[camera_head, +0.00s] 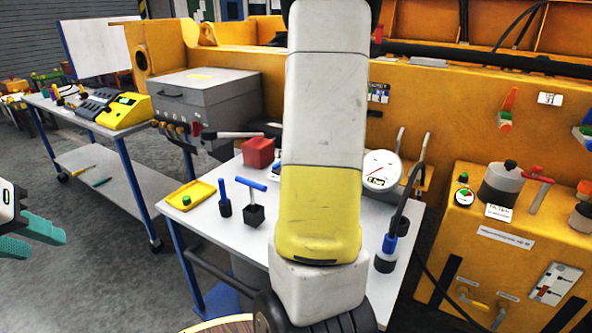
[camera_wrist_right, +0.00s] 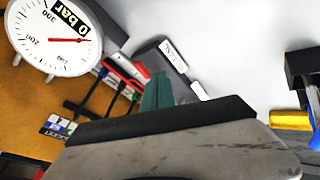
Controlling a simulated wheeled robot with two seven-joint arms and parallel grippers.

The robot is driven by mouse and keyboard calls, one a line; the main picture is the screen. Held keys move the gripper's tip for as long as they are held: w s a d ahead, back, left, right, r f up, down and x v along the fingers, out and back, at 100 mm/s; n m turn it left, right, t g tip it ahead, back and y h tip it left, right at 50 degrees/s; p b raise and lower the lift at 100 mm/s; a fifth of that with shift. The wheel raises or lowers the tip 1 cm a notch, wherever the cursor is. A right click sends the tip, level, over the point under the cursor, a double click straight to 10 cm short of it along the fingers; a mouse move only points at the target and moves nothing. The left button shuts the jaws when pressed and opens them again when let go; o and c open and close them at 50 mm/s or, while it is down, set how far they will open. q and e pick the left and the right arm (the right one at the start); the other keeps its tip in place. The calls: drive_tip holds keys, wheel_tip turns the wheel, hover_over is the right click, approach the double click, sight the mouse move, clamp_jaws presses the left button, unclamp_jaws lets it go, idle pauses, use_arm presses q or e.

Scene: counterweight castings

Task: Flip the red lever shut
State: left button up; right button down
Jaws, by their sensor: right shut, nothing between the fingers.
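In the right wrist view, a small valve or switch block has a red lever-like part (camera_wrist_right: 128,68) beside black and white parts, left of my right gripper (camera_wrist_right: 158,92). The right gripper's teal fingers are together and empty, pointing toward a grey box (camera_wrist_right: 160,60). I cannot tell whether they touch it. In the head view my own right arm hides this block and the right gripper. Another red handle (camera_head: 538,175) sits on the yellow machine at right. I cannot tell which is the task's lever. My left gripper (camera_head: 38,232) is open and empty at the left edge.
A white table (camera_head: 225,248) bears a red block (camera_head: 258,152), a yellow tray (camera_head: 188,196), blue-handled tools and a round gauge (camera_head: 381,170). The gauge (camera_wrist_right: 55,38) is also upper left in the wrist view. Open floor lies between this table and the left cart.

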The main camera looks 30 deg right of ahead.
drive_tip(key=shift+v, duration=1.2)
drive_tip(key=s+a+r+y, duration=0.2)
drive_tip(key=s+a+r, duration=0.15)
drive_tip(key=a, duration=0.45)
drive_tip(key=s+a+r+m+t+y, duration=0.1)
drive_tip(key=s+a+r, duration=0.1)
drive_tip(key=a+r, duration=0.5)
drive_tip(key=s+a+r+y, duration=0.2)
drive_tip(key=a, duration=0.8)
drive_tip(key=s+a+r+y, duration=0.1)
drive_tip(key=s+a+r, duration=0.1)
drive_tip(key=s+a, duration=0.6)
drive_tip(key=shift+a+g+y, duration=0.3)
drive_tip(key=shift+a+y, duration=0.1)
drive_tip(key=shift+a, duration=0.05)
